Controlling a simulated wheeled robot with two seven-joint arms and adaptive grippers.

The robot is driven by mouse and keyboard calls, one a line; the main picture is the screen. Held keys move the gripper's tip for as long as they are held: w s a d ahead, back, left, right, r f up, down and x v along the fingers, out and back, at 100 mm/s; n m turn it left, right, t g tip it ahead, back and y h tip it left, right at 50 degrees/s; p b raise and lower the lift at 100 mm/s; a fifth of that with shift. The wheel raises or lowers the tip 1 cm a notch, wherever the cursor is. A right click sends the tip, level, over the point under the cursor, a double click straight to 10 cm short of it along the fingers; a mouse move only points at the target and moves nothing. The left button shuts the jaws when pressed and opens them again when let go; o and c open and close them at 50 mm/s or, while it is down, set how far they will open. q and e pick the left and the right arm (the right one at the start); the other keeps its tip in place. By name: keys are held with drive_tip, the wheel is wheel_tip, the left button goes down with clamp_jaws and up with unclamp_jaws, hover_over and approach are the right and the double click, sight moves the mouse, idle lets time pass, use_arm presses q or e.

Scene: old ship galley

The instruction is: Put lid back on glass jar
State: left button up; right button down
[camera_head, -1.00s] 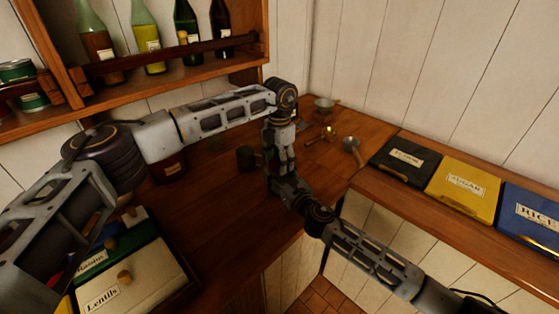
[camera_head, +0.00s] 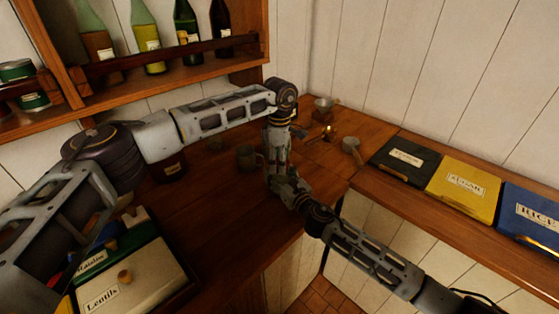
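A dark glass jar (camera_head: 170,168) with reddish-brown contents stands on the wooden counter, at the left. My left arm crosses in front of its upper part, so its mouth is hidden. A small dim round object (camera_head: 215,143) lies on the counter right of the jar; I cannot tell whether it is the lid. My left arm bends down over the middle of the counter, and my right arm comes in from the lower right. Their ends overlap around the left gripper (camera_head: 278,165) and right gripper (camera_head: 287,190). Their fingers cannot be made out, nor whether they hold anything.
A mug (camera_head: 246,158) stands left of the overlapping arms. A lit candle (camera_head: 328,133), a metal scoop (camera_head: 351,148) and a small pan (camera_head: 324,105) are at the back. Labelled boxes stand lower left (camera_head: 125,275) and on the right ledge (camera_head: 463,188). Bottles (camera_head: 148,40) fill the shelf above.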

use_arm(q)
drive_tip(key=o, duration=1.1)
drive_tip(key=shift+r, duration=2.25)
drive_tip(key=shift+c, duration=0.3)
